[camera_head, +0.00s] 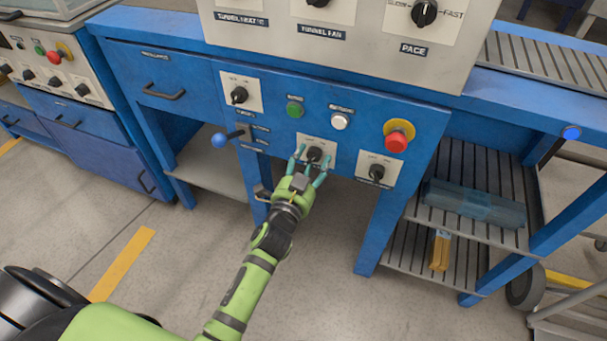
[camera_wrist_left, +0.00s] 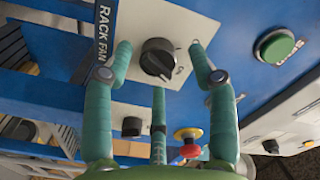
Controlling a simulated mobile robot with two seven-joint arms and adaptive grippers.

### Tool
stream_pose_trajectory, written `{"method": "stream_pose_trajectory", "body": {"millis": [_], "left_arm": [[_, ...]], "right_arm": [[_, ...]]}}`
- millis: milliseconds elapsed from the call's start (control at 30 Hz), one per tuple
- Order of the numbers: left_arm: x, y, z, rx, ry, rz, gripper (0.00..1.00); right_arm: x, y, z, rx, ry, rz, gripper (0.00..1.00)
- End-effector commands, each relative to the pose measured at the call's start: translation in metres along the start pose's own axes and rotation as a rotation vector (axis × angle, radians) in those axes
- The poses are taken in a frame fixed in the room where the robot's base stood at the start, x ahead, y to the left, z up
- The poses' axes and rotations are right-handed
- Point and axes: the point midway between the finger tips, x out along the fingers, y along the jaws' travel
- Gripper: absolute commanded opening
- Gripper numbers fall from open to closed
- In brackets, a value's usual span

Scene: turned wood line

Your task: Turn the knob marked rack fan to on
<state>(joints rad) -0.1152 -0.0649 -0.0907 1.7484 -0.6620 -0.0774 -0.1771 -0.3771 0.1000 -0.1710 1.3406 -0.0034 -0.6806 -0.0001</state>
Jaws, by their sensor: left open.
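The rack fan knob (camera_head: 315,154) is a black round knob on a white plate in the lower row of the blue panel. In the left wrist view the knob (camera_wrist_left: 158,58) sits in the middle, with the "RACK FAN" label (camera_wrist_left: 104,30) at its left. My left gripper (camera_head: 311,163) is open in front of this knob. In the wrist view its teal fingers (camera_wrist_left: 160,60) stand on either side of the knob, with a third below. I see no clear contact. The knob's exact pointer direction is hard to read. My right gripper is not in view.
Nearby on the panel are a green button (camera_head: 294,109), a white button (camera_head: 339,121), a red mushroom button (camera_head: 396,142), another black knob (camera_head: 376,172) and an upper-left knob (camera_head: 239,95). A blue-balled lever (camera_head: 219,140) sticks out left of my gripper.

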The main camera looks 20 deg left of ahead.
Motion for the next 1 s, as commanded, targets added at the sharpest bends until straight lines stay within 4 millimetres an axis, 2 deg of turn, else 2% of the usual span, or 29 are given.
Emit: {"method": "stream_pose_trajectory", "body": {"millis": [300, 500, 700, 1000], "left_arm": [[-0.065, 0.001, 0.0, -0.001, 0.0, 0.001, 0.58], [-0.098, 0.0, -0.002, 0.0, 0.003, -0.001, 0.58], [-0.11, -0.001, -0.002, 0.001, 0.005, -0.003, 0.58], [-0.111, -0.001, -0.003, 0.001, 0.006, -0.003, 0.58]], "right_arm": [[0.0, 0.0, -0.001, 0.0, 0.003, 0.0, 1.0], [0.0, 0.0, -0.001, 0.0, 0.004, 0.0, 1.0], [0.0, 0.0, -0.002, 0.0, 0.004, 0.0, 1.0], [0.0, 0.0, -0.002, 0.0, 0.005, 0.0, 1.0]]}}
